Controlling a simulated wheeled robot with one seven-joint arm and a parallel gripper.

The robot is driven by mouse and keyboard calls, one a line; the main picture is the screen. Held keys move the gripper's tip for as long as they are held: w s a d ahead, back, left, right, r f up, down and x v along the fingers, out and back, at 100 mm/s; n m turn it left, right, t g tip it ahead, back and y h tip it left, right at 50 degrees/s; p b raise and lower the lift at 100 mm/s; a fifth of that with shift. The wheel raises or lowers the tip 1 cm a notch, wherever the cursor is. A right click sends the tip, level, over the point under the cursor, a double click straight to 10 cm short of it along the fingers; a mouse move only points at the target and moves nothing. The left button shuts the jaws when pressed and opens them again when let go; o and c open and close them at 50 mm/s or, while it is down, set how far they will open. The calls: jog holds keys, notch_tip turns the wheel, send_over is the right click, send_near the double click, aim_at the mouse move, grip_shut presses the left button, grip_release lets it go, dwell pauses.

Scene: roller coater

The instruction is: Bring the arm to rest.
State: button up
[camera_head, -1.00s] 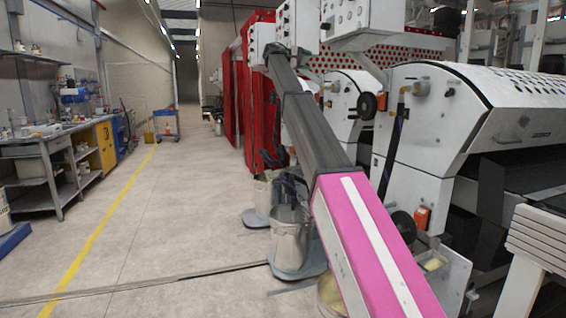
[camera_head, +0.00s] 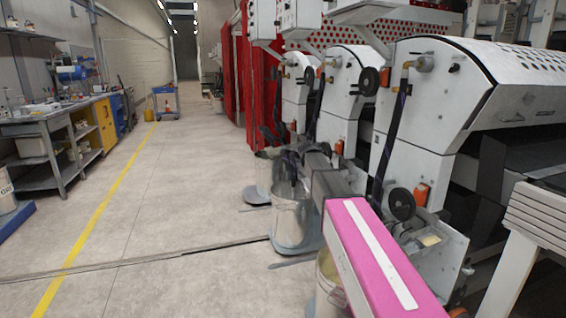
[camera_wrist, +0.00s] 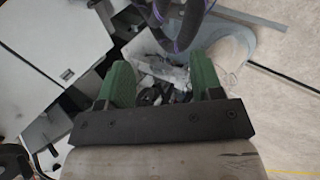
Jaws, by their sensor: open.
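My arm, with its pink link and grey far links, reaches forward and away in the head view, low beside the coating machines. My gripper (camera_wrist: 161,78) shows in the wrist view as two green fingers spread well apart, with nothing held between them. Behind the fingers is a metal bucket (camera_wrist: 228,62) with dark, purple-lined hoses (camera_wrist: 180,30) close above. In the head view the bucket (camera_head: 291,222) stands on the floor left of my arm. I cannot make out the fingers in the head view.
The white coating machines (camera_head: 425,100) stand close along the right of my arm. A red perforated screen (camera_head: 258,75) is farther back. A workbench (camera_head: 50,140) runs along the left wall. The floor (camera_head: 160,200) between is clear, with a yellow line.

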jog(key=s+f+m+g+y, duration=0.1)
jog(key=s+f+y, duration=0.1)
jog(key=s+f, duration=0.6)
jog(key=s+f+m+g+y, duration=0.1)
jog(key=s+f+m+y, duration=0.1)
jog(key=s+f, duration=0.6)
jog(key=s+f+m+g+y, duration=0.1)
jog(key=s+f, duration=0.8)
jog(key=s, duration=1)
jog(key=shift+s+a+m+g+y, duration=0.25)
jog(key=shift+a+m+g+y, duration=0.15)
jog(key=shift+y, duration=0.5)
jog(key=shift+c, duration=0.2)
